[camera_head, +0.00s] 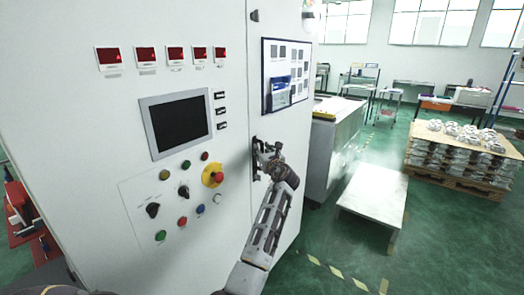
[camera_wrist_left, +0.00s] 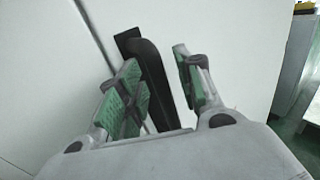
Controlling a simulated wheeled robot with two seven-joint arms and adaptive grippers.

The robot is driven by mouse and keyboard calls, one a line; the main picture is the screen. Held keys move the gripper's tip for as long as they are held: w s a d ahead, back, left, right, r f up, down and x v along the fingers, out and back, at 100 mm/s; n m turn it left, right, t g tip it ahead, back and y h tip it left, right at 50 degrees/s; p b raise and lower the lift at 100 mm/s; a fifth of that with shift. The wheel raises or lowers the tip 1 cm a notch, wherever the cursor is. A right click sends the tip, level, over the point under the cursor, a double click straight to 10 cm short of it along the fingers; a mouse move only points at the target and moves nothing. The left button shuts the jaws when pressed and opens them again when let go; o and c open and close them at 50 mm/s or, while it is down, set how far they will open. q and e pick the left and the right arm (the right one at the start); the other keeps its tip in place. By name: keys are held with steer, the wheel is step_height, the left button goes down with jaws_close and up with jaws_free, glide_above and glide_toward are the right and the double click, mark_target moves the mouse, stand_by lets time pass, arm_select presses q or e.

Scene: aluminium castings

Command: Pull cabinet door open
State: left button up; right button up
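The white cabinet door (camera_head: 284,130) is the panel right of a vertical seam and appears closed, flush with the control panel (camera_head: 130,90). A black handle sits near the seam, largely hidden behind my left gripper (camera_head: 266,160) in the head view. In the left wrist view, the black handle (camera_wrist_left: 150,70) stands between the green-padded fingers of my left gripper (camera_wrist_left: 160,88). The fingers are spread on either side of it. A gap shows between the handle and the right finger; contact on the left side cannot be told. My right gripper is not in view.
The control panel carries a dark screen (camera_head: 180,122) and a red emergency knob (camera_head: 213,175) close to my arm. A document board (camera_head: 287,75) hangs on the door. A grey cabinet (camera_head: 333,145), a low white platform (camera_head: 373,195) and a pallet of castings (camera_head: 460,150) stand to the right.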

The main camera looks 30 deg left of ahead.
arm_select(q)
steer(key=shift+w+a, duration=0.1)
steer(key=shift+a, duration=0.05)
steer(key=shift+c, duration=0.2)
jaws_close()
stand_by(0.4)
